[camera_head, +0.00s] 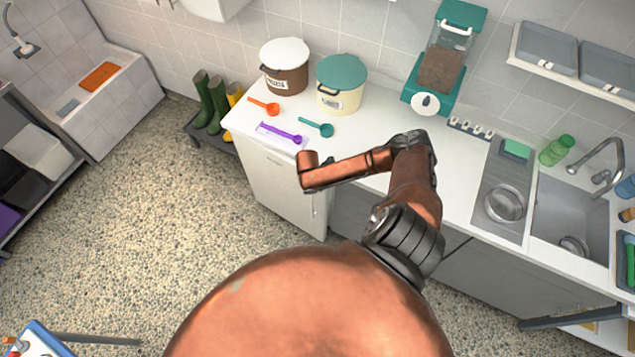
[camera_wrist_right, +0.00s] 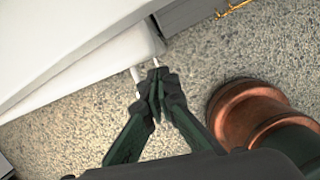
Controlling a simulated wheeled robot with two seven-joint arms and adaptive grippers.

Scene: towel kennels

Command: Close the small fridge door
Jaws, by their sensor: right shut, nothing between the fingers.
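The small fridge (camera_head: 280,187) is the white unit under the left end of the counter. Its white front faces the floor area, with a thin upright handle near its right side. In the right wrist view, the white fridge door (camera_wrist_right: 100,72) runs from the left to a rounded corner near the middle. I cannot tell whether it is fully shut. My right gripper (camera_wrist_right: 155,82) is shut and empty, its tips close to the door's outer face near that corner; contact is unclear. In the head view my right arm crosses above the counter front, and its fingers cannot be made out. My left gripper is out of view.
The white counter (camera_head: 375,180) holds two lidded bins, several scoops and a teal dispenser (camera_head: 440,65). Grey cabinets (camera_head: 490,275) continue right of the fridge, below the sink. Green boots (camera_head: 212,103) stand left of the fridge. The speckled floor (camera_head: 180,220) in front is clear.

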